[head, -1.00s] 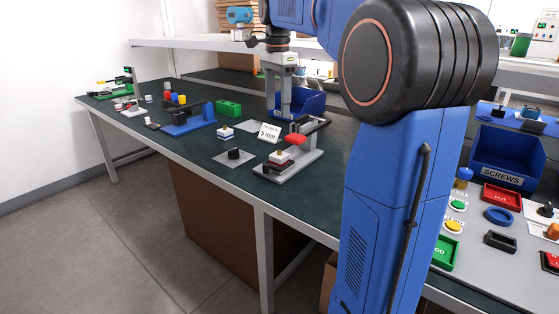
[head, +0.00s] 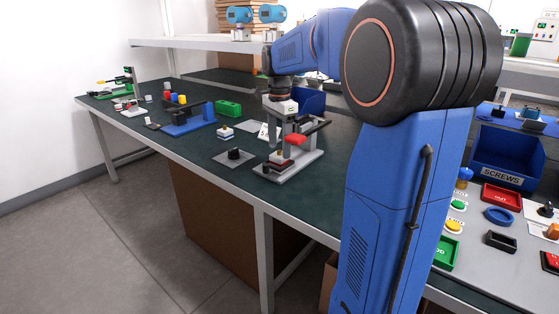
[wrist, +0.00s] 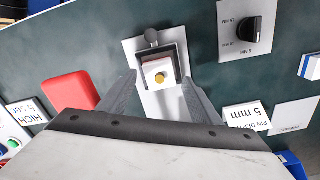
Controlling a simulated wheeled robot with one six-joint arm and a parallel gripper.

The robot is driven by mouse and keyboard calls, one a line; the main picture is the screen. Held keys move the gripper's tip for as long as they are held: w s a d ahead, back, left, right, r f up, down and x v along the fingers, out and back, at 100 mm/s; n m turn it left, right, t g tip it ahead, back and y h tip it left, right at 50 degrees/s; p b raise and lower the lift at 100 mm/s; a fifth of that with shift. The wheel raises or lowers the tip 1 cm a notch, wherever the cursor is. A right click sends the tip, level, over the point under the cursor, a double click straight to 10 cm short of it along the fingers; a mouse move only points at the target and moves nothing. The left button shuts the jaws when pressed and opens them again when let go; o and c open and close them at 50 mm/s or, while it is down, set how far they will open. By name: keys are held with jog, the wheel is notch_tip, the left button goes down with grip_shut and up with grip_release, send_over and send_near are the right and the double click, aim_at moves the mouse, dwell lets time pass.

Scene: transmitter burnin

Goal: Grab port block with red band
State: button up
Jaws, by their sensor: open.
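The port block with the red band (head: 279,162) sits at the front end of a grey fixture on the bench, partly covered by my gripper in the head view. My gripper (wrist: 158,82) is open and points down, with one finger on each side of the block. I cannot tell whether the fingers touch it. A white block with a blue band (head: 225,132) stands farther back on the bench.
The fixture's red handle (wrist: 70,92) is close beside my left finger in the wrist view. A plate with a black knob (head: 234,155) lies left of the fixture. A "5 mm" sign (wrist: 248,115) stands close by. A green block (head: 228,108) stands farther back.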

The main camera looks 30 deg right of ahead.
jog(key=shift+f, duration=1.25)
jog(key=c, duration=1.3)
jog(key=shift+r, duration=0.15)
